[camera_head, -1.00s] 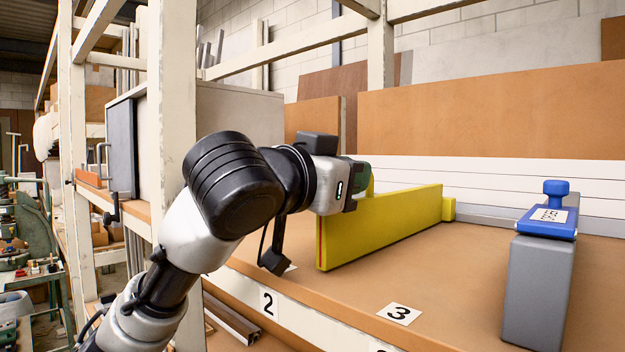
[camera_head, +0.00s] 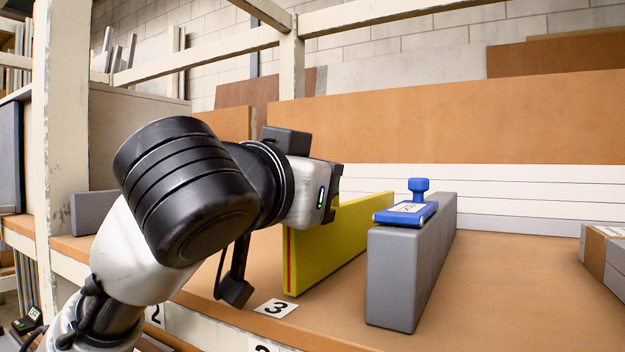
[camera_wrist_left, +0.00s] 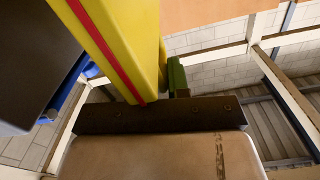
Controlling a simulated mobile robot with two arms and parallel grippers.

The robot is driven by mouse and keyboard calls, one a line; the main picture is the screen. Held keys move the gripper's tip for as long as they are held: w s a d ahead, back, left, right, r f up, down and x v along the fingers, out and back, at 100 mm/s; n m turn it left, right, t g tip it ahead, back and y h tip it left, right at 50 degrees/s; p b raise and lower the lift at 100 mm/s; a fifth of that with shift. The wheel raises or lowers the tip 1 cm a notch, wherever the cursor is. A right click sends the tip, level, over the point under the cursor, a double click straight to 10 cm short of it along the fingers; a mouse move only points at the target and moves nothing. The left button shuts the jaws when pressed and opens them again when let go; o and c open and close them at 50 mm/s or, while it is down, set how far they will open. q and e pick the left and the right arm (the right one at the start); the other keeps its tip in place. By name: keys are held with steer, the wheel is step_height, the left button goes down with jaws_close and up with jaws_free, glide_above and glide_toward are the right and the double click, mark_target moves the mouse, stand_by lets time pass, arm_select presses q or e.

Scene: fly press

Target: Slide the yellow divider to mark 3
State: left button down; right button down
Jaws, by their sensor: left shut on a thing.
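The yellow divider (camera_head: 340,238) stands upright on the brown shelf, with a thin red line down its near end. The white tag with mark 3 (camera_head: 276,308) lies on the shelf just in front of that near end, roughly in line with it. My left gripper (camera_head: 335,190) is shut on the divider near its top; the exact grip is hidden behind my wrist. In the left wrist view the divider (camera_wrist_left: 138,35) with its red line fills the upper middle. My right gripper is not in view.
A grey divider (camera_head: 392,285) stands close to the right, a small gap away, with a blue labelled block (camera_head: 407,212) on top. The shelf (camera_head: 510,295) is clear farther right, up to grey-and-brown boxes (camera_head: 603,250). A cream post (camera_head: 62,130) stands at left.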

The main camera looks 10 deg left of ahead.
arm_select(q)
steer(key=c, duration=1.3)
jaws_free()
steer(key=shift+d, duration=0.1)
steer(key=shift+c, duration=0.2)
steer(key=shift+o, duration=0.9)
steer(key=shift+d, duration=0.1)
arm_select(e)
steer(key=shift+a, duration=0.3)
arm_select(q)
steer(key=shift+s, duration=0.1)
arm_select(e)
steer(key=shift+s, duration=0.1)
